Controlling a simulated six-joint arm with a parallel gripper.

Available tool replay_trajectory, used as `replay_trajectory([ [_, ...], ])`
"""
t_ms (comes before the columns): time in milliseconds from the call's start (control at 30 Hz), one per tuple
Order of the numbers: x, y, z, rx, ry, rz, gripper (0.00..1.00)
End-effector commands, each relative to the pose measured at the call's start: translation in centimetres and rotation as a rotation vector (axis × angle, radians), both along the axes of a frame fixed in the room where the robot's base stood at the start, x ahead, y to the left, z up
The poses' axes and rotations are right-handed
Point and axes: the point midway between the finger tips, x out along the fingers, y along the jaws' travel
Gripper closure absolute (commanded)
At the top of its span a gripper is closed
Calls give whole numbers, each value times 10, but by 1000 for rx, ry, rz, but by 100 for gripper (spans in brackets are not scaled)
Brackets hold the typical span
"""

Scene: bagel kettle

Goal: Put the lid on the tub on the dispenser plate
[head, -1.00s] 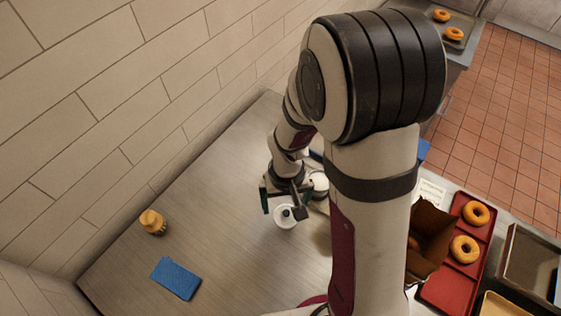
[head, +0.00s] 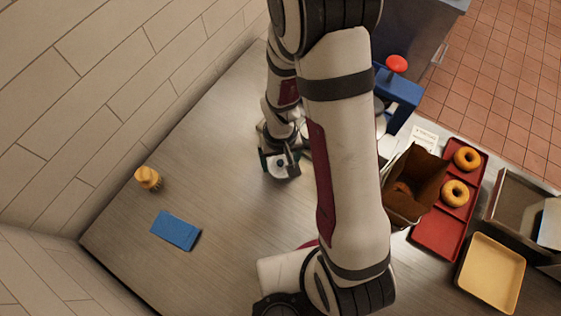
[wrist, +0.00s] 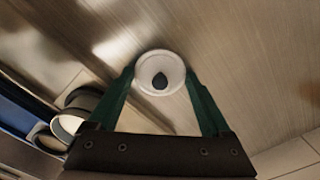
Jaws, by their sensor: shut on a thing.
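The lid is a small white disc with a dark knob (wrist: 160,80). In the wrist view it sits between the green fingertips of my gripper (wrist: 160,76), which is shut on it. In the head view the lid (head: 281,165) shows at my gripper (head: 281,161), near the middle of the metal counter. I cannot tell how far it is above the counter. The blue dispenser (head: 403,90) with a red knob stands behind my arm, mostly hidden. A dark-rimmed, white round vessel (wrist: 72,122), perhaps the tub, is at left in the wrist view; the plate is not clearly visible.
The counter's left middle is clear.

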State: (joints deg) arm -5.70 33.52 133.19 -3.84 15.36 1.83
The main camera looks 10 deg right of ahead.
Motion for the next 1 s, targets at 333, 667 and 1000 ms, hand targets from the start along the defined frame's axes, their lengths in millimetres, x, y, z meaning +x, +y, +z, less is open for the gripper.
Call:
replay_trajectory([
  [333,2,0,47,1,-8,0,68],
  [667,21,-24,109,-1,-4,15,68],
  [1000,56,-93,130,-1,1,78,68],
])
